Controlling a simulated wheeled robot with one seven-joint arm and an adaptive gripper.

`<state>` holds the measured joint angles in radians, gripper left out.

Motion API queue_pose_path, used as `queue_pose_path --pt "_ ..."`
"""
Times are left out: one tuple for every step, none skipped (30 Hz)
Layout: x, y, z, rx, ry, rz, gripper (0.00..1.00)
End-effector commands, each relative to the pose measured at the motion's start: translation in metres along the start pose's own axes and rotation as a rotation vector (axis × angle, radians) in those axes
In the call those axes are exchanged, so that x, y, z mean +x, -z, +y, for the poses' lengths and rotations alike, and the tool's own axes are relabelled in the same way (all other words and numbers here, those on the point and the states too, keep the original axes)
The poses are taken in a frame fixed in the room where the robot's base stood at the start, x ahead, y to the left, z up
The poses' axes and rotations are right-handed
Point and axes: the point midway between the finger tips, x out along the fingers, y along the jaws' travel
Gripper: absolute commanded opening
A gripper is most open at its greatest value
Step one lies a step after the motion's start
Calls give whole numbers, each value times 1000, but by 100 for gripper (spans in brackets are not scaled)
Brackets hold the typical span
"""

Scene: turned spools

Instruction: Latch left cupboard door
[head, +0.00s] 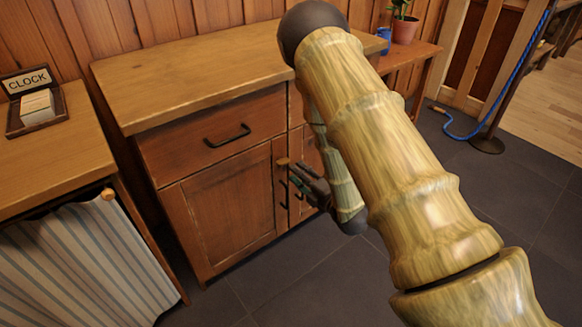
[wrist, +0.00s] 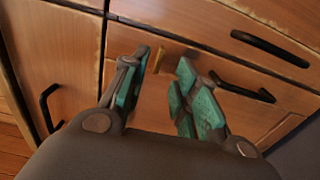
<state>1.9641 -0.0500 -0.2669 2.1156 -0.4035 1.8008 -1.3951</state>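The cupboard's left door (head: 222,210) has a recessed panel and looks closed or nearly so. Its black handle (head: 283,193) is near its right edge; this handle also shows in the wrist view (wrist: 242,88). A small brass-coloured latch (head: 283,161) sits near the top of the seam between the doors. In the wrist view, brass-coloured pieces (wrist: 187,72) show at the fingertips. My gripper (head: 306,184) is in front of this seam, its teal-padded fingers (wrist: 164,68) apart with nothing clearly held. I cannot tell whether a finger touches the latch. My arm hides most of the right door.
A drawer (head: 215,133) with a black handle is above the left door. A counter with a striped curtain (head: 75,265) and a CLOCK sign (head: 27,82) stands at left. A side table with a potted plant (head: 404,28) and a blue rope (head: 515,70) are at right. The dark floor in front is clear.

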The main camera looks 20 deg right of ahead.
Motion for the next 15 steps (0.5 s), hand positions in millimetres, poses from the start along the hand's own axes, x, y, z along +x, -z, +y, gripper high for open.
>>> queue_pose_path --pt "-10 0 -1 0 4 -1 29" --pt "-15 0 -1 0 3 -1 29" --pt "-21 0 0 0 2 -1 29" --pt "-25 0 0 1 3 -1 29" --pt "-30 0 0 1 2 -1 29" --pt "-34 0 0 0 1 -1 29" --pt "-38 0 -1 0 2 -1 29" --pt "-41 0 0 0 2 -1 29" --pt "-44 0 0 0 1 -1 29" --pt "-46 0 0 0 1 -1 29" --pt "-48 0 0 0 1 -1 29" --pt "-50 0 0 0 1 -1 29" --pt "-51 0 0 0 1 -1 29" --pt "-52 0 0 0 1 -1 29" --pt "-52 0 0 0 0 0 29"
